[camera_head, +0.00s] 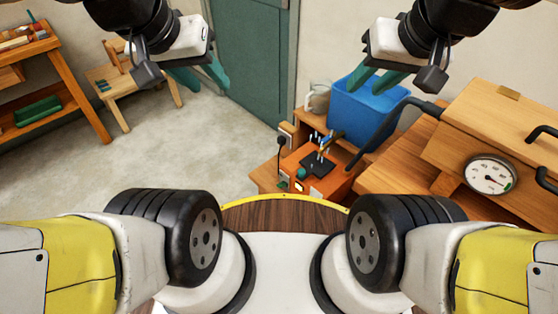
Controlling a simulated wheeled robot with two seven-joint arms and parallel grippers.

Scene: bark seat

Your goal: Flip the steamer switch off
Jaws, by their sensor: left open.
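A small lit switch (299,186), pale with a dark surround, is on the front of an orange unit (325,184) low at centre right; it is too small to read its position. A wooden steam box (470,135) with a round dial gauge (490,175) stands at the right, and a black hose (385,128) runs from it toward the orange unit. My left gripper (210,88) is open and empty, in the air left of the unit. My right gripper (364,92) has its fingers apart and empty, in front of the blue tub in the picture. Neither touches the switch.
A blue tub (365,108) stands behind the orange unit. A green knob (300,174) and several thin upright pieces are on the unit. A teal door (250,55) is at the back. A wooden chair (130,75) and shelf (70,75) are left. The left floor is clear.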

